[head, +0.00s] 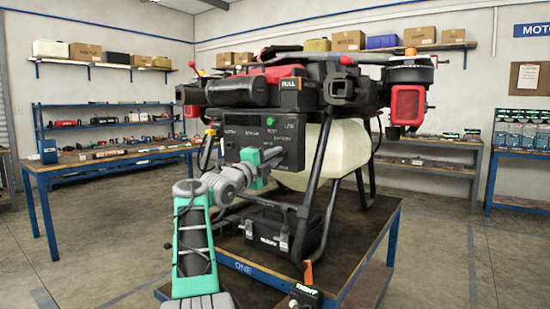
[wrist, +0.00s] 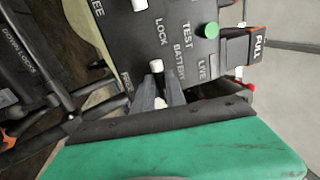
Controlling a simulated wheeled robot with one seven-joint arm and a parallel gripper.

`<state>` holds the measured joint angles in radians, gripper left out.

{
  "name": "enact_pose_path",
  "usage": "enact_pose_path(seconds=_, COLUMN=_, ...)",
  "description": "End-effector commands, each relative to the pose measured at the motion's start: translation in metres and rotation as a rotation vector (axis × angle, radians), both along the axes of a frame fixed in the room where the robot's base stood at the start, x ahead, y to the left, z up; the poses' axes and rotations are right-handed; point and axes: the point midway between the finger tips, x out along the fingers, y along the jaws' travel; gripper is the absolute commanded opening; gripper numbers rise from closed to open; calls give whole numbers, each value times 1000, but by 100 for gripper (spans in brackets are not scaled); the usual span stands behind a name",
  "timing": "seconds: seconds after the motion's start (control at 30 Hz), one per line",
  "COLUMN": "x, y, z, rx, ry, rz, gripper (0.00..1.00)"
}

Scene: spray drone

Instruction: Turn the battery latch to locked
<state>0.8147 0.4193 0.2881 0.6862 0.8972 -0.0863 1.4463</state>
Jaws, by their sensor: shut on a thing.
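The battery latch (wrist: 157,66) shows in the wrist view as a small white-tipped handle on the dark panel, by the LOCK and BATTERY lettering. My gripper (wrist: 160,90) is shut on it, with one grey finger on each side. The fingers hide the latch's lower part, so I cannot tell its exact angle. In the head view my gripper (head: 262,168) is against the front of the dark control panel (head: 290,147) on the spray drone; its fingertips and the latch are hard to make out there.
The drone's black leg (head: 316,190) stands right of my arm. A black case (head: 275,230) sits below on the blue-edged table (head: 350,265).

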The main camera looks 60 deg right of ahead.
Motion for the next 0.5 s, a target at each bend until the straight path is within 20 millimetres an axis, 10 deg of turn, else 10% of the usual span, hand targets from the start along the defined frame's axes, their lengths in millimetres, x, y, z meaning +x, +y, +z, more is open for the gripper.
enact_pose_path(seconds=0.5, x=0, y=0, z=0, rx=-1, ry=1, rz=0, gripper=38)
